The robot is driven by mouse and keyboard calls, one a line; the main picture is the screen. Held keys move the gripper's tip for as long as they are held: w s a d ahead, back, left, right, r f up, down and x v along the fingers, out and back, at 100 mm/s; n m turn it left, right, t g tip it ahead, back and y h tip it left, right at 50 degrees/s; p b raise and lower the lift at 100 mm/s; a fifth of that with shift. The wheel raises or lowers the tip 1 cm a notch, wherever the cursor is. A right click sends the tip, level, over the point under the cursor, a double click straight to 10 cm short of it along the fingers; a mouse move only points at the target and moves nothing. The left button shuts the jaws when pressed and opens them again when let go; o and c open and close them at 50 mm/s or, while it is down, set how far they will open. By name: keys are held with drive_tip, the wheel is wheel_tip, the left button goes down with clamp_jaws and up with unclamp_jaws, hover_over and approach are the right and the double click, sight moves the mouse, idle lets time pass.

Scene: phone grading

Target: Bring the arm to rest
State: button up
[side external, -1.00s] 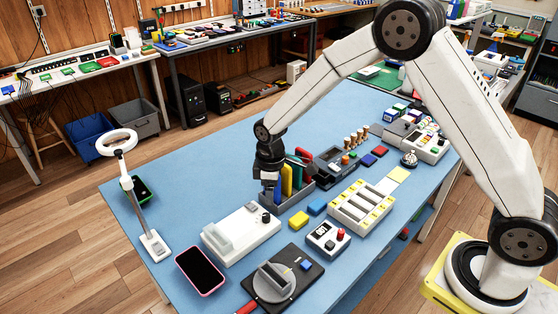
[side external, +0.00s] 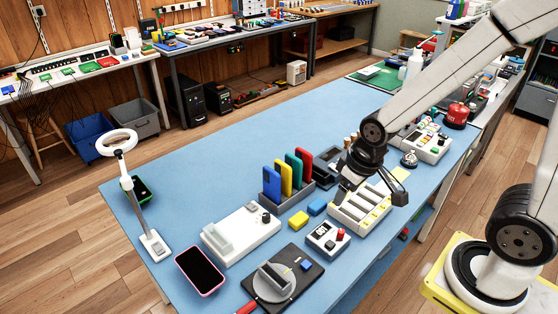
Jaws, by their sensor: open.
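My gripper (side external: 372,192) is open, with nothing seen between its fingers. It is above the blue table (side external: 235,165), in front of the grey and yellow slotted tray (side external: 352,222) in this view; its exact height is hard to tell. My arm reaches in from the upper right. The dark rack (side external: 277,198) left of my gripper holds upright blue (side external: 272,167), yellow (side external: 286,178), green (side external: 293,166) and red (side external: 306,170) slabs. My gripper is clear of them.
A phone with a pink edge (side external: 200,270) lies at the front left, near a white device (side external: 241,233) and a ring lamp (side external: 117,143). A button box (side external: 328,238) and a bell (side external: 409,158) stand near the gripper. The table's back left is clear.

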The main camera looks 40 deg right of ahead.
drive_tip(key=shift+s+d, duration=0.1)
drive_tip(key=shift+s, duration=0.4)
